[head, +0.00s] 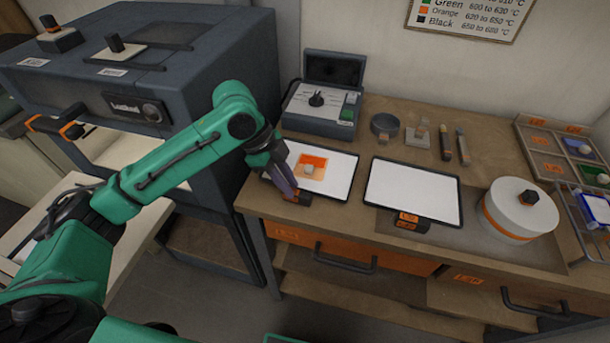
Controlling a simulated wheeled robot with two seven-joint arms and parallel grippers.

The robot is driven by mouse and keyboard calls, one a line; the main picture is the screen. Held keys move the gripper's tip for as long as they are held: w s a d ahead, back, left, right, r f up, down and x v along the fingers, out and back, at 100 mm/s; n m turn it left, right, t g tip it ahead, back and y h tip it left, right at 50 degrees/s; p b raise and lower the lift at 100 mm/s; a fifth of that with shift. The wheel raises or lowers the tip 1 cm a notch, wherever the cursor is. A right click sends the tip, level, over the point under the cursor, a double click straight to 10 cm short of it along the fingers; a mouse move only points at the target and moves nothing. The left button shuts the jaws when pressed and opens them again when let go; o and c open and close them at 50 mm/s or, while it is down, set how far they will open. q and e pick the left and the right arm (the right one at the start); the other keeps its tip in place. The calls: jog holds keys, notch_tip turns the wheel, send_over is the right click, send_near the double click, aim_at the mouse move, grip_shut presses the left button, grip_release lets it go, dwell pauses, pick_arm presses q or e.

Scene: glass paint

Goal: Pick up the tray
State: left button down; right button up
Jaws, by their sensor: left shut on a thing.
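The tray (338,180) is a flat white plate with a dark rim, lying at the left end of the wooden bench. An orange square (318,163) with a small pale piece on it rests on the tray. My left gripper (290,192), on the green arm, is shut on the tray at its near left edge, where a dark handle partly shows. The fingers hide that corner. I cannot tell whether the tray is lifted off the bench. My right gripper is out of view.
A second white tray (412,190) lies just to the right. A round white container (520,212) with an orange band stands further right. A grey kiln-like box (160,75) stands left of the bench. A control box (322,105) and small tools (455,147) are behind.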

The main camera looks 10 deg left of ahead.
pick_arm(q)
jog(key=shift+s+d+f+g, duration=0.1)
jog(key=shift+s+f+g, duration=0.1)
jog(key=shift+s+f, duration=0.3)
jog(key=shift+s+f+g, duration=0.2)
jog(key=shift+f, duration=0.45)
jog(key=r, duration=0.2)
jog(key=w+r, duration=0.1)
jog(key=r, duration=0.2)
jog(key=w+r, duration=0.1)
jog(key=r, duration=0.1)
jog(key=shift+d+r, duration=0.2)
jog(key=shift+r, duration=0.1)
notch_tip(320, 180, up, 12)
jog(key=shift+s+r, duration=0.2)
jog(key=shift+s, duration=0.05)
jog(key=c, duration=1.6)
grip_release()
jog(key=shift+a, duration=0.15)
jog(key=shift+c, duration=1.6)
grip_release()
jog(key=shift+p, duration=0.3)
